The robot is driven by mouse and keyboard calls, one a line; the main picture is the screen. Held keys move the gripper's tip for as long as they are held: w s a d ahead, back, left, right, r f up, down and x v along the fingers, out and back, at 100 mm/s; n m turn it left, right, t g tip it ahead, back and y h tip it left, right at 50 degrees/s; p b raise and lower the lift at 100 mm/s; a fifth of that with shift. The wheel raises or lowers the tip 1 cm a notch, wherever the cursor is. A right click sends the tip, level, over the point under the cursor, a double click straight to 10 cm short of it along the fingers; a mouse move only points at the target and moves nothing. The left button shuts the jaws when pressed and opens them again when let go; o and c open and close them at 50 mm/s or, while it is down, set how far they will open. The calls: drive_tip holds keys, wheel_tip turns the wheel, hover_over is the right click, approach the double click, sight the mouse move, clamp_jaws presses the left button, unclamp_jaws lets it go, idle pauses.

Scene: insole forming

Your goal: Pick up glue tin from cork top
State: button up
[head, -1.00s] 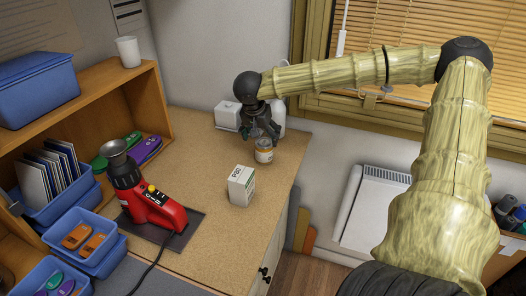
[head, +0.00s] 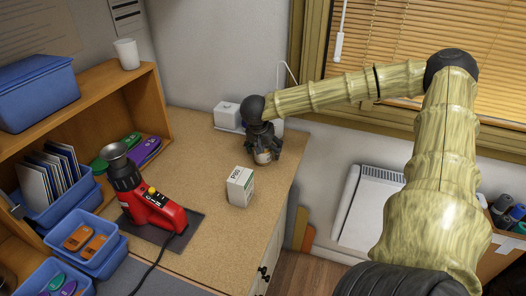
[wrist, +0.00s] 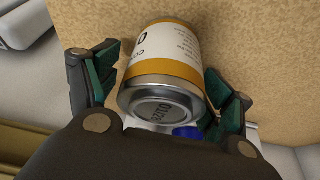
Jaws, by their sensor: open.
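The glue tin (wrist: 165,65) has a white and orange label and a silver lid. It stands on the cork top (head: 202,225) near the back right. In the head view the tin (head: 263,157) is mostly hidden by my gripper (head: 265,150). In the wrist view my gripper (wrist: 158,95) is open, with one finger on either side of the tin. Small gaps show between the fingers and the tin, though the right finger is close to it.
A white box (head: 240,187) stands in front of the tin. A red heat tool (head: 155,208) rests on a dark mat to the left. A white object (head: 228,116) sits behind my gripper by the wall.

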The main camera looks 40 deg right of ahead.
drive_tip(key=c, duration=1.3)
